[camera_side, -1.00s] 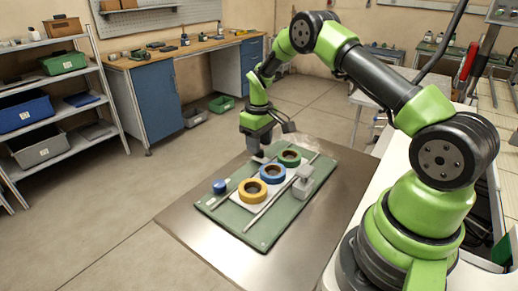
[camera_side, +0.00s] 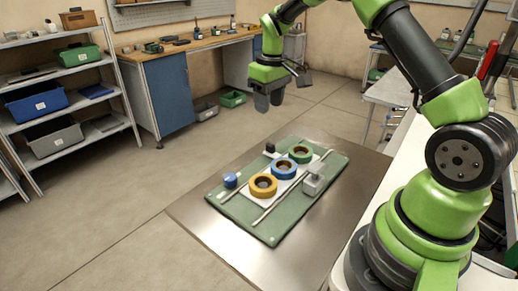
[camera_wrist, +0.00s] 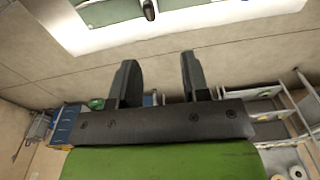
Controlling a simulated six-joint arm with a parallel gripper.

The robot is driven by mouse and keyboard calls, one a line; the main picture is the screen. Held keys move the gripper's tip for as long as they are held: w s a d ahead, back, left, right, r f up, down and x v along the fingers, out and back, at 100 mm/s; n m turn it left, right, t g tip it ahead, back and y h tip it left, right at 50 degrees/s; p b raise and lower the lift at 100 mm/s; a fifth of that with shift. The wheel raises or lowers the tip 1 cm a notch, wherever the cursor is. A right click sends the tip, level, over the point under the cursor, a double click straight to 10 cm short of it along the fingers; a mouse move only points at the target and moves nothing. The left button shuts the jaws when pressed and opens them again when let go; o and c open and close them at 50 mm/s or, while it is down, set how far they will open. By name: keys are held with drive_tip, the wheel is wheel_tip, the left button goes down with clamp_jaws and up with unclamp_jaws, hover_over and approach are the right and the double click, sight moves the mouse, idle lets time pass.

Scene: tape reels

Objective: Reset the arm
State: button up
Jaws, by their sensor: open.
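My gripper (camera_side: 268,102) hangs in the air behind and above the table, clear of the reels. Its two dark fingers stand apart with nothing between them in the wrist view (camera_wrist: 159,78). A yellow reel (camera_side: 263,195), a blue reel (camera_side: 284,175) and a green reel (camera_side: 301,160) lie in a diagonal row on a white strip on the green mat (camera_side: 275,232). They appear flat and apart from my gripper.
A thin rod lies on each side of the row. A blue knob (camera_side: 230,180) and a small black block (camera_side: 270,148) stand left of it, and a grey block (camera_side: 314,184) stands right. The metal table (camera_side: 225,240) is otherwise bare. Shelves and a workbench (camera_side: 168,98) stand behind.

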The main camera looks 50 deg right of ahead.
drive_tip(key=s+a+r+m+t, duration=0.1)
drive_tip(key=s+a+r+t, duration=0.1)
drive_tip(key=s+a+r, duration=0.4)
drive_tip(key=s+a+r+m+t, duration=0.1)
drive_tip(key=s+a+r, duration=0.2)
drive_tip(key=r, duration=0.5)
drive_tip(key=s+a+r+m+t+y, duration=0.1)
drive_tip(key=s+a, duration=0.5)
drive_tip(key=s, duration=0.8)
drive_tip(key=t+y, duration=0.1)
drive_tip(key=t, duration=0.1)
drive_tip(key=shift+t, duration=0.3)
drive_tip(key=shift+s+r, duration=0.1)
